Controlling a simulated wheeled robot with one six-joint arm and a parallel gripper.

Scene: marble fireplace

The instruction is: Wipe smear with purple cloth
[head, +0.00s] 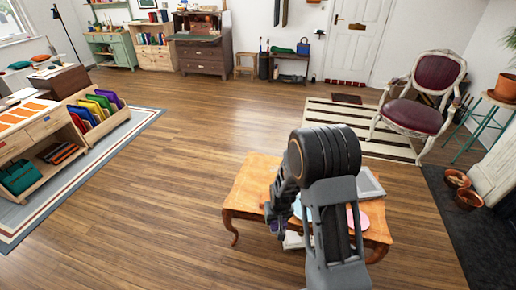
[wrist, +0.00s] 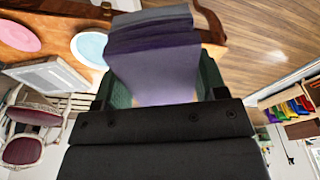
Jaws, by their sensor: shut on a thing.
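My gripper (head: 275,222) is shut on the folded purple cloth (wrist: 155,65), which fills the space between the dark green fingers in the wrist view. In the head view my gripper is over the left front of the wooden table (head: 248,185), and my arm hides much of the tabletop. In the head view the cloth cannot be told apart from the gripper. I cannot make out a smear in either view. Whether the cloth touches the table cannot be told.
On the table are a pink disc (wrist: 38,34), a pale blue disc (wrist: 90,48) and a grey tray (head: 370,184). A burgundy armchair (head: 420,105) stands behind right. A shelf unit with coloured folders (head: 97,108) is at left. The wooden floor between is clear.

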